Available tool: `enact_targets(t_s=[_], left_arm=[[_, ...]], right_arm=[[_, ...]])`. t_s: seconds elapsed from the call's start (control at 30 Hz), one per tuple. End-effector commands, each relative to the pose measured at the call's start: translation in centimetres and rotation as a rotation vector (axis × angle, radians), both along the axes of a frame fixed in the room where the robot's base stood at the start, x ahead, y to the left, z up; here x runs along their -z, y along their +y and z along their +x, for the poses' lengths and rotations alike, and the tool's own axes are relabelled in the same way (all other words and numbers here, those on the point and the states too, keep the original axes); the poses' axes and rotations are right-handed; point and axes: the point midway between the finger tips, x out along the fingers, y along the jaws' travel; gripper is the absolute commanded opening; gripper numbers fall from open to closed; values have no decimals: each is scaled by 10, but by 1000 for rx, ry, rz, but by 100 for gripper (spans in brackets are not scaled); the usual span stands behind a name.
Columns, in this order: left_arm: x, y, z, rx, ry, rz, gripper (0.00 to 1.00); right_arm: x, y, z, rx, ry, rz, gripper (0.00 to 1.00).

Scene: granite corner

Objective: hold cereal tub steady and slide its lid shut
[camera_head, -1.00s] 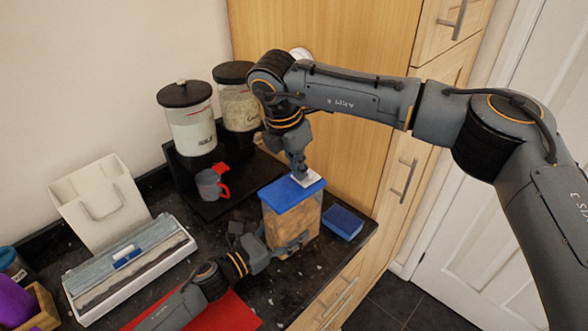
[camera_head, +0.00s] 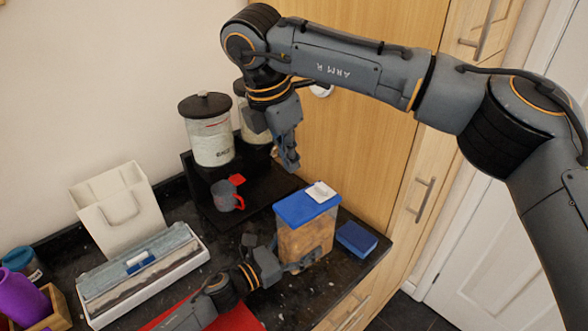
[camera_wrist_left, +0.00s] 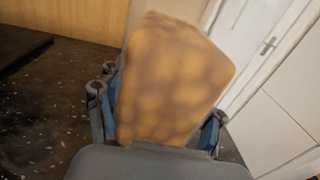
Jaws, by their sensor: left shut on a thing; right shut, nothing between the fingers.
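The cereal tub (camera_head: 308,240) stands upright on the dark counter, clear-walled with brown contents. Its blue lid (camera_head: 300,208) lies across the top, with a white piece (camera_head: 320,190) at the far right part; I cannot tell whether an opening is left. My left gripper (camera_head: 292,267) is shut on the lower part of the tub from the left. In the left wrist view the tub (camera_wrist_left: 172,80) stands between the left gripper's two fingers (camera_wrist_left: 157,118). My right gripper (camera_head: 291,163) is shut and empty, above and behind the lid, apart from it.
A blue box (camera_head: 357,238) lies right of the tub near the counter edge. A grey mug (camera_head: 226,196) and lidded jars (camera_head: 212,140) stand behind left on a black stand.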

Motion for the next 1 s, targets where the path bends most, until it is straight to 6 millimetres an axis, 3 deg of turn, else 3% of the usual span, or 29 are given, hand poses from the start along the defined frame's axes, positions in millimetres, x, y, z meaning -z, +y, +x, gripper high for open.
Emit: enact_targets(t_s=[0.4,0.43,0.57,1.0], left_arm=[[0,0,0,1,1,-1,15],[0,0,0,1,1,-1,69],[0,0,0,1,1,-1,94],[0,5,-4,0,1,0,94]], right_arm=[[-3,1,0,0,0,0,0],[-3,0,0,0,0,0,0],[-3,0,0,0,0,0,0],[-3,0,0,0,0,0,0]])
